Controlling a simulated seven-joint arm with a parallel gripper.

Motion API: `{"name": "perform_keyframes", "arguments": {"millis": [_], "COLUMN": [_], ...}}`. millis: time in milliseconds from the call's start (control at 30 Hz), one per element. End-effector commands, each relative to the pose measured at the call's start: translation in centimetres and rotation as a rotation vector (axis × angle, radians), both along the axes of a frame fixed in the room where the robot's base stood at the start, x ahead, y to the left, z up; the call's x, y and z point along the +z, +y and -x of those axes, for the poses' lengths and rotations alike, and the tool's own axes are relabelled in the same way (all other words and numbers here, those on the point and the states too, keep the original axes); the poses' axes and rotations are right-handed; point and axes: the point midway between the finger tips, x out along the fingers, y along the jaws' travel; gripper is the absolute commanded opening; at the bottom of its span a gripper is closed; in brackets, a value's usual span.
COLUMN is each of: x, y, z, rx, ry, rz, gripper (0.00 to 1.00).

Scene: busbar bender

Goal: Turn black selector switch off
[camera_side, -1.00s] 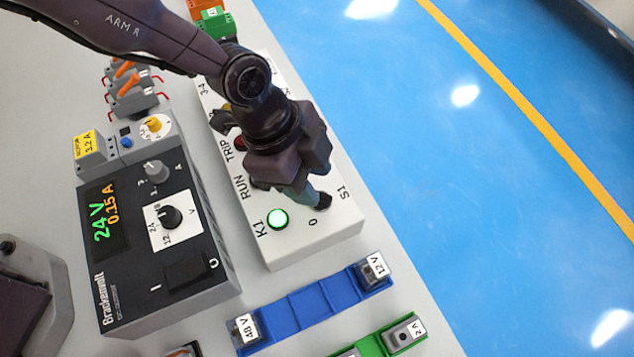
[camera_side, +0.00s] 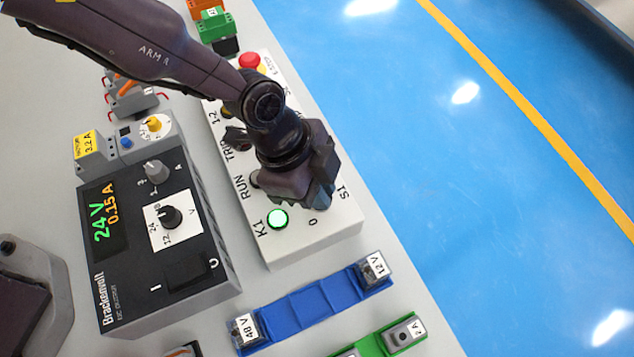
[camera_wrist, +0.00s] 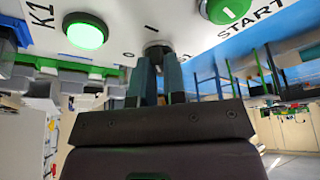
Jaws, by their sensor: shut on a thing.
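The black selector switch (camera_wrist: 157,46) shows at the top centre of the wrist view, on the underside-looking white panel face. My gripper (camera_wrist: 159,72) has its two fingers close together around the switch knob, shut on it. The fingers hide most of the knob, so I cannot tell which way it points. In the side view my gripper (camera_side: 305,185) covers the switch; only the printed "0" and "S1" marks show beside it. The white control box (camera_side: 310,245) carries the K1 lamp (camera_side: 277,219), which is lit green, as in the wrist view (camera_wrist: 85,32).
A green START button (camera_wrist: 226,9) is near the switch. A red button (camera_side: 249,61) is at the box's far end. The dark power supply (camera_side: 150,250) reads 24 V, 0.15 A. A blue tray (camera_side: 310,303) lies in front. Blue floor lies right of the table.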

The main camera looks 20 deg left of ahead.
Motion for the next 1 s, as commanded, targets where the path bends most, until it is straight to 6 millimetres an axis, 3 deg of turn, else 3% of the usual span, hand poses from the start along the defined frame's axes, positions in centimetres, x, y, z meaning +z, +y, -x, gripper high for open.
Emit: {"name": "perform_keyframes", "arguments": {"millis": [367, 1000], "x": [0.1, 0.11], "y": [-0.05, -0.23], "z": [0.12, 0.44], "rx": [0.16, 0.751], "ry": [-0.003, -0.005], "rz": [0.0, -0.001], "gripper": [0.0, 0.0]}}
